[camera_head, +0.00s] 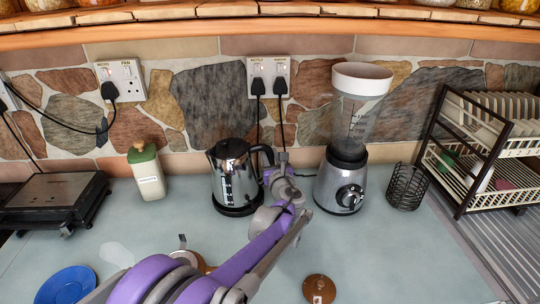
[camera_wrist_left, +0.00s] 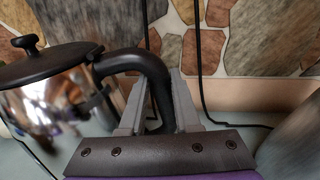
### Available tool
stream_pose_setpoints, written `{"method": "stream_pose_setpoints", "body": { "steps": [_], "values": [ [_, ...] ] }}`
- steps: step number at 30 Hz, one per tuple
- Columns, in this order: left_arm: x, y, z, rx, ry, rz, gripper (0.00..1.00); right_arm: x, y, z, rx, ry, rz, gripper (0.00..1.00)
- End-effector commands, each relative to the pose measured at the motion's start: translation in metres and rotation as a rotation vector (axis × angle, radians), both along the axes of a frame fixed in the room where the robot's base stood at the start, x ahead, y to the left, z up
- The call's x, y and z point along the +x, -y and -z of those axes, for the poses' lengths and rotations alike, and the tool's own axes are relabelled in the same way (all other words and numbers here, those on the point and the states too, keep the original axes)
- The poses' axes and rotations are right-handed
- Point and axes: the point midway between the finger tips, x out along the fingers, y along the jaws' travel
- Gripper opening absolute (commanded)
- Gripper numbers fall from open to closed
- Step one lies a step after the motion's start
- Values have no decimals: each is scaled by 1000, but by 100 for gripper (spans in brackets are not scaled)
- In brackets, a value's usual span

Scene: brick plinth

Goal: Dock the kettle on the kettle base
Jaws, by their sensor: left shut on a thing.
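The kettle (camera_head: 231,166) is shiny metal with a black lid and a black handle, standing upright near the back wall. The kettle base (camera_head: 237,210) shows as a dark round disc directly under it; I cannot tell whether the kettle is fully seated. My left gripper (camera_head: 279,163) is at the kettle's right side, shut on the handle. In the left wrist view the black handle (camera_wrist_left: 150,66) passes down between the fingers of the left gripper (camera_wrist_left: 158,95), with the kettle body (camera_wrist_left: 50,95) to the left. My right gripper is not in view.
A blender (camera_head: 347,165) and a wire basket (camera_head: 407,187) stand right of the kettle, with a dish rack (camera_head: 470,160) beyond. A green-lidded jar (camera_head: 146,172) and a grill (camera_head: 50,198) stand left. A blue plate (camera_head: 66,285) and a brown lid (camera_head: 319,289) lie in front.

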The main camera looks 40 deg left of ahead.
Motion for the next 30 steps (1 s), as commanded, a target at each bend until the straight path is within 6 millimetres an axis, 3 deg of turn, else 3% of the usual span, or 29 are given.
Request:
{"method": "stream_pose_setpoints", "body": {
  "steps": [1,2,4,14,30],
  "values": [
    [0,-1,1,2,-1,-2,0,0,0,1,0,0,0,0],
    [0,-1,1,2,-1,-2,33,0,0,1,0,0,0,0],
    [0,-1,1,1,0,-2,43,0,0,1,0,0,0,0],
    [-2,2,2,-5,2,0,43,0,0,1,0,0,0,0],
    [-30,34,0,-1,1,0,43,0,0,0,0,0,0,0]
  ]
}}
